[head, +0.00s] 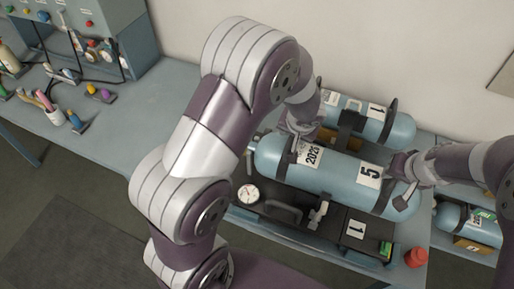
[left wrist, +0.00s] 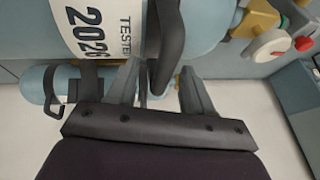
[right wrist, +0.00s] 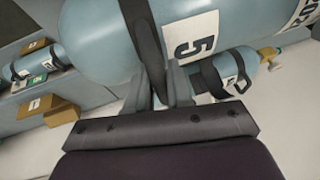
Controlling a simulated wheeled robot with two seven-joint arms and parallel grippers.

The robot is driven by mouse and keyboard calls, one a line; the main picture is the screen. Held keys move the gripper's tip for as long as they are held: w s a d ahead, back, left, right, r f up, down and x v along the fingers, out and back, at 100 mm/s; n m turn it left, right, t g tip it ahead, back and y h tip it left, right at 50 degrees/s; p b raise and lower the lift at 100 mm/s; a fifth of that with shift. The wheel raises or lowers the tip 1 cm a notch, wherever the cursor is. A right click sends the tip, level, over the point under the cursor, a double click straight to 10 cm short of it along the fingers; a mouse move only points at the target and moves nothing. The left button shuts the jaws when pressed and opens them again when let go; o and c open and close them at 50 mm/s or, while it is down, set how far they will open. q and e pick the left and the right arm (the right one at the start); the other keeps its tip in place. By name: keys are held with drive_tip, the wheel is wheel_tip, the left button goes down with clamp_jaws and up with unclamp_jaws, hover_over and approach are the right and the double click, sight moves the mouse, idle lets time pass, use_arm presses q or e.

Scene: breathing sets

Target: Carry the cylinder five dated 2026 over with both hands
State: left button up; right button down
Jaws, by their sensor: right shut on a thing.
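The blue cylinder (head: 330,178) marked 5 lies on its side, with a 2026 label at its left end and black straps around it. The left wrist view shows its label, TESTED 2026 (left wrist: 88,28). My left gripper (head: 300,135) is at its left end; its fingers (left wrist: 160,75) are apart, with a black strap between them. My right gripper (head: 398,170) is at the right end, shut on a black strap of the cylinder; the 5 label (right wrist: 190,37) shows beside it in the right wrist view.
Another blue cylinder (head: 395,128) marked 1 lies behind. A dark backplate (head: 275,225) with a gauge (head: 248,193) is in front, and a red cap (head: 416,257) near the bench edge. Another cylinder (head: 452,217) sits lower right.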

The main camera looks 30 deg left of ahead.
use_arm(q)
drive_tip(key=shift+s+f, duration=0.2)
drive_tip(key=shift+f, duration=0.05)
use_arm(e)
drive_tip(key=c, duration=1.1)
unclamp_jaws()
drive_tip(key=shift+s+f, duration=0.2)
use_arm(q)
drive_tip(key=shift+a, duration=0.1)
use_arm(e)
drive_tip(key=shift+o, duration=0.9)
use_arm(q)
drive_tip(key=shift+s, duration=0.1)
use_arm(e)
drive_tip(key=shift+r, duration=0.15)
use_arm(q)
drive_tip(key=shift+r, duration=0.3)
use_arm(e)
drive_tip(key=shift+w+r, duration=0.1)
drive_tip(key=shift+r, duration=0.1)
wheel_tip(320, 180, up, 6)
drive_tip(key=p, duration=0.6)
use_arm(q)
drive_tip(key=b+v, duration=0.2)
drive_tip(key=v, duration=0.8)
drive_tip(key=shift+s+d, duration=0.25)
drive_tip(key=shift+d, duration=0.1)
use_arm(e)
drive_tip(key=v, duration=1.2)
drive_tip(key=shift+s, duration=0.3)
